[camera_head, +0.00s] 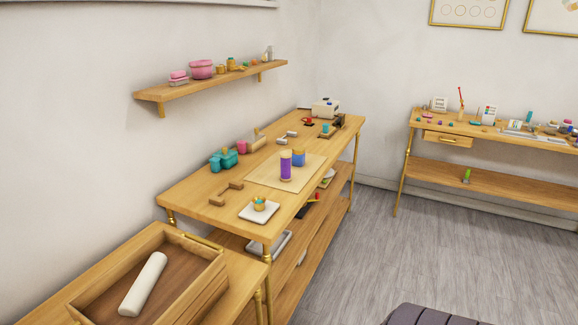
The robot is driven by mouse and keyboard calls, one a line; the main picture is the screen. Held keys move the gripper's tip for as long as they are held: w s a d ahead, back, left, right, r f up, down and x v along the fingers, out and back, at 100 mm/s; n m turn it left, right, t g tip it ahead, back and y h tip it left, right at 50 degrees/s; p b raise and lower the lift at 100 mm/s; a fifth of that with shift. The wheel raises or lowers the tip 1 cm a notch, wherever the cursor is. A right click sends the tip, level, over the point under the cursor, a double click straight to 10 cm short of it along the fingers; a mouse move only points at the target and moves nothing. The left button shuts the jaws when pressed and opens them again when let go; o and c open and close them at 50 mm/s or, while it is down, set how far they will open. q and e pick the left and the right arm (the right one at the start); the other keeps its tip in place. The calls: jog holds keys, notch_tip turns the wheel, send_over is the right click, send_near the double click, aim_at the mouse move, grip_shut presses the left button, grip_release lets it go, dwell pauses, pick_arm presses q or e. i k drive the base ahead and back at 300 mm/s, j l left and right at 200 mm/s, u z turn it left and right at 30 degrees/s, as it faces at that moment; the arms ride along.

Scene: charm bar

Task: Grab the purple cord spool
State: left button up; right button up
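The purple cord spool (286,167) stands upright on a pale mat (262,180) on the long wooden table along the left wall. It has a purple middle with light wooden ends. A shorter blue spool with a tan top (299,157) stands close behind it, to the right. Neither of my grippers shows in the head view.
A white square dish (250,213) with a small cup and a wooden bracket (226,195) lie nearer. Teal items (224,160) stand behind left. A wooden tray (193,262) holds a white roll (144,284). Grey floor (390,250) is open to the right.

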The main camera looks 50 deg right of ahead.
aim_at(285, 157)
jog(key=z, duration=1.65)
